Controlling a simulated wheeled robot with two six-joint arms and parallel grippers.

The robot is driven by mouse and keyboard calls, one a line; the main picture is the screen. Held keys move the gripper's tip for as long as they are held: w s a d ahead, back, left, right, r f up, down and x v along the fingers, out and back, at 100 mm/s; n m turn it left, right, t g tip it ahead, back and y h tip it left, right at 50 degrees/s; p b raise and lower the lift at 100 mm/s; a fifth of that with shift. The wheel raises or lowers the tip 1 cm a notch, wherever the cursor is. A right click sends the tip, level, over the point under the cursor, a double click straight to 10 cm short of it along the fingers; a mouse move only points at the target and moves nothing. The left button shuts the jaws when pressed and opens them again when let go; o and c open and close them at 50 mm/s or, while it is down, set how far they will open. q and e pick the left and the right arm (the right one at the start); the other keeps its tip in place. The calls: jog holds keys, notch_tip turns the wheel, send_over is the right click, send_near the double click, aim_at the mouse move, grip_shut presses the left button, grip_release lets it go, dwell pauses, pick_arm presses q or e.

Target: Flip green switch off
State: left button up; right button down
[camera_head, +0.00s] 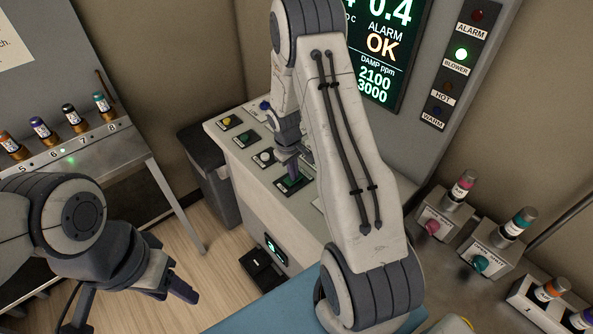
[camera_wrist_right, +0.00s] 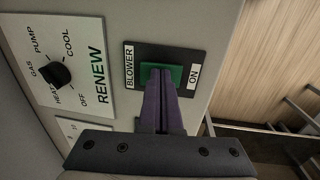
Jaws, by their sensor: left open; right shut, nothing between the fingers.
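The green switch (camera_wrist_right: 175,73) is a green rocker on a black plate marked BLOWER and ON, seen in the right wrist view. It also shows on the sloped console top in the head view (camera_head: 291,184). My right gripper (camera_wrist_right: 160,72) is shut and empty, its purple fingertips in front of the rocker and hiding part of it. I cannot tell whether they touch it. In the head view the right gripper (camera_head: 290,177) points down at the switch. My left gripper (camera_head: 133,310) is open and empty at lower left, away from the console.
A RENEW dial (camera_wrist_right: 57,75) sits beside the switch plate. Yellow (camera_head: 227,120) and other small controls line the console top. A metal rack (camera_head: 100,140) with vials stands at left; pink and teal knobs (camera_head: 481,263) are at right.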

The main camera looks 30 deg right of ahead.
aim_at(289, 182)
jog(key=shift+r, duration=0.1)
jog(key=r+p, duration=0.1)
jog(key=r, duration=0.1)
jog(key=r+p, duration=0.1)
jog(key=p, duration=0.1)
jog(key=shift+a+r, duration=0.2)
jog(key=shift+r, duration=0.2)
notch_tip(289, 182, up, 10)
jog(key=a+b, duration=0.1)
jog(key=b, duration=0.2)
jog(key=shift+a, duration=0.2)
jog(key=shift+s, duration=0.1)
